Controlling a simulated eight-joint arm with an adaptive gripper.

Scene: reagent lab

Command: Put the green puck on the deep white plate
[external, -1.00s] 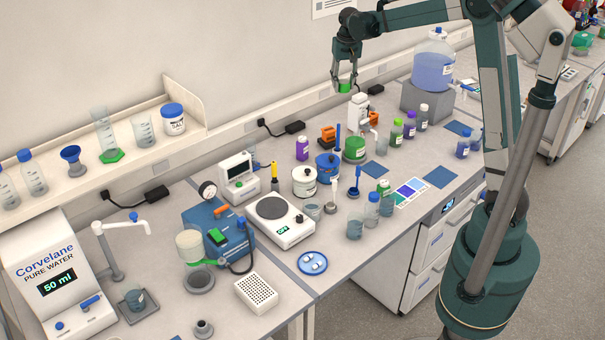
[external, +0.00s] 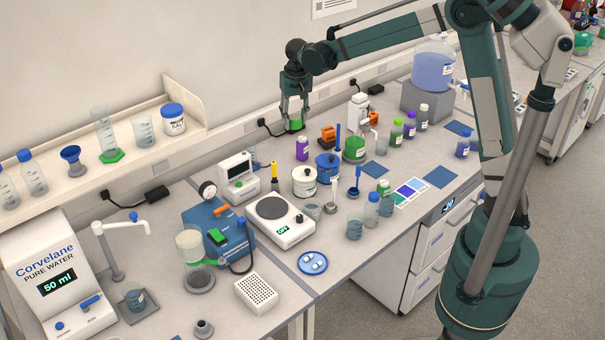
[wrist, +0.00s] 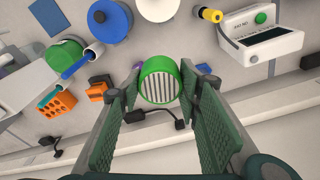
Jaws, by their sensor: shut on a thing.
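My gripper (external: 294,116) is shut on the green puck (external: 296,125), holding it in the air near the back wall. In the wrist view the puck (wrist: 159,87) sits between both fingers, its pale ribbed face toward the camera. A white block with rows of small holes (external: 256,293) stands at the front edge of the bench, far to the lower left of my gripper; it may be the deep white plate. A white hotplate (external: 281,222) with a dark round top and an OFF display stands nearer, also lower left of the puck.
A purple-labelled bottle (external: 302,149), an orange block (external: 328,134), a blue pot (external: 327,166) and a white pot (external: 304,182) stand near the puck. A small white monitor (external: 238,177) is to the left. A blue dish (external: 313,263) holds small white pieces at the front.

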